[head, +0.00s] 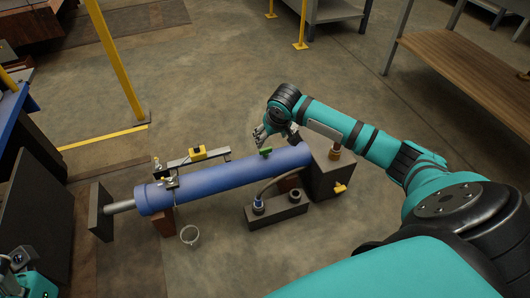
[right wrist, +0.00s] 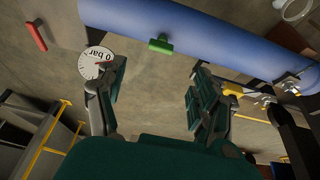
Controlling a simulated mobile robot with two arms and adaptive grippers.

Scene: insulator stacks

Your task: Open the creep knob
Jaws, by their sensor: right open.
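A gauge reading 0 bar (right wrist: 97,62) and a red handle (right wrist: 36,37) show beside the cylinder. A grey block with a yellow knob (head: 340,188) stands at its right end. A yellow box (head: 198,154) sits on a rail behind. Open floor lies beyond.

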